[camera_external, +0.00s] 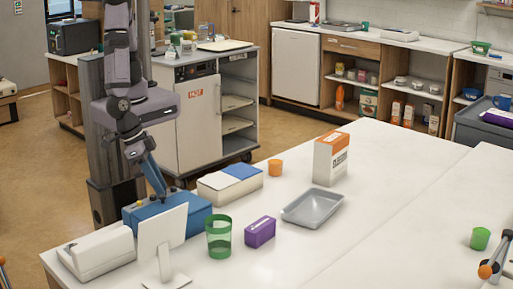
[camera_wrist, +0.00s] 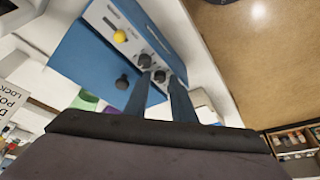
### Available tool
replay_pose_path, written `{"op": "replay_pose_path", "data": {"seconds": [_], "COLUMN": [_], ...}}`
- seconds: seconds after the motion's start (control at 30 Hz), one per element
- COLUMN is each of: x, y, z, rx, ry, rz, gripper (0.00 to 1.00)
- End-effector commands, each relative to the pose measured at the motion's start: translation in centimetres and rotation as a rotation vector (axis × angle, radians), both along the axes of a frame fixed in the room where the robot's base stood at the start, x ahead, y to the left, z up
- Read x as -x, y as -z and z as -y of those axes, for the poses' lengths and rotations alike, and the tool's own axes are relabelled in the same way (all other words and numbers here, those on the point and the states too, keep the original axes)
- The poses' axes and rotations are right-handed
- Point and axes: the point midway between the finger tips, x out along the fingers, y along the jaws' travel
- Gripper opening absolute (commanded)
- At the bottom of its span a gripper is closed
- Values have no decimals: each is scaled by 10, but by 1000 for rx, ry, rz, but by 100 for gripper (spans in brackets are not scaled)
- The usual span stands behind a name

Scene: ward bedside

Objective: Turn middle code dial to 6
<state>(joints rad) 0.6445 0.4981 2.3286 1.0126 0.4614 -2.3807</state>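The blue box (camera_external: 190,217) stands at the left end of the white table. In the wrist view its face (camera_wrist: 85,50) carries a pale strip with a yellow knob (camera_wrist: 120,36) and dark dials. One dark dial (camera_wrist: 144,61) is by my left fingertip. Another dark dial (camera_wrist: 160,76) shows between the fingertips. A dark round knob (camera_wrist: 123,82) sits lower on the blue face. I cannot tell which dial is the middle one, and no numbers are readable. My gripper (camera_wrist: 161,76) is open, its two blue fingers apart. In the external view it (camera_external: 161,191) is at the box.
A white upright panel (camera_external: 160,228) on a stand partly hides the box in the external view. Close by are a white device (camera_external: 97,251), a green cup (camera_external: 218,237), a purple box (camera_external: 260,232) and a white-and-blue box (camera_external: 228,186). The table's right side is mostly clear.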

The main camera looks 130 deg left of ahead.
Motion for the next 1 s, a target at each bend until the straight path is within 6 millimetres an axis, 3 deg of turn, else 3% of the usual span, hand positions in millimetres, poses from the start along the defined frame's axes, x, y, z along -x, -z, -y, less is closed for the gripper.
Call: {"op": "replay_pose_path", "data": {"seconds": [0.2, 0.3, 0.33, 0.67, 1.0], "x": [0, 0, 0, 0, 1], "y": [0, 0, 0, 1, 6], "z": [0, 0, 0, 0, -2], "rx": [0, 0, 0, 1, 3], "ry": [0, 0, 0, 20, 193], "rz": [0, 0, 0, 2, 6], "gripper": [23, 2, 0, 0, 0]}}
